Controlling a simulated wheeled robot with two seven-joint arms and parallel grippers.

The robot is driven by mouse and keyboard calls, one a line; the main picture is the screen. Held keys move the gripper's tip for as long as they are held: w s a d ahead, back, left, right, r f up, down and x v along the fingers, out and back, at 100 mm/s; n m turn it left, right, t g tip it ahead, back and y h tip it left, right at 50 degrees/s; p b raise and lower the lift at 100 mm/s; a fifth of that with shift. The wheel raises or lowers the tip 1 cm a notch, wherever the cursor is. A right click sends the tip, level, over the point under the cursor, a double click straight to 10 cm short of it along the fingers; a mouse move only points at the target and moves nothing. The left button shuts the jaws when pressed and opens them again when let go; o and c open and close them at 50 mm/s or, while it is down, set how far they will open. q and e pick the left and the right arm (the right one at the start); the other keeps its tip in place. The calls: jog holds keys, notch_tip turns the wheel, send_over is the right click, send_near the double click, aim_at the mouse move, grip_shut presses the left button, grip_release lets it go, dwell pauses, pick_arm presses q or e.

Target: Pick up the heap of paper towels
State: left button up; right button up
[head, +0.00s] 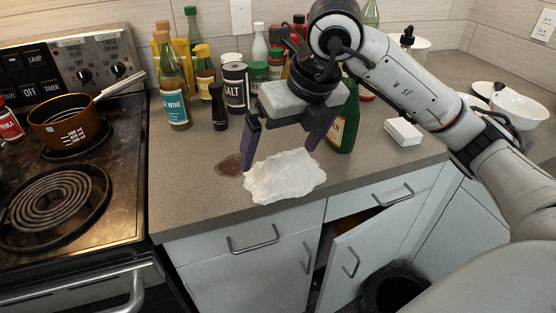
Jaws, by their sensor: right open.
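A white, crumpled heap of paper towels (285,178) lies on the grey counter near its front edge. A brown stain or spill (230,166) shows on the counter at its left. My right gripper (279,155) points down over the heap with its two purple fingers spread apart. One finger is at the heap's left side, the other behind its upper right. I cannot tell whether either finger touches the heap. Nothing shows held between them. My left gripper is not in view.
Several bottles and jars, including a wine bottle (174,92) and a salt container (235,87), crowd the counter's back. A green bottle (344,125) stands close behind the gripper. The stove (125,200) with a copper pot (65,121) is at left. A cabinet door (362,258) below stands open.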

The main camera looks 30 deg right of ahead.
aim_at(288, 155)
jog(key=shift+m+h, duration=0.5)
jog(key=shift+h, duration=0.1)
jog(key=w+d+f, duration=0.2)
jog(key=d, duration=0.1)
jog(key=shift+w+d+f, duration=0.1)
jog(key=shift+d, duration=0.15)
jog(key=p+x, duration=0.1)
jog(key=x, duration=0.5)
jog(key=c, duration=0.7)
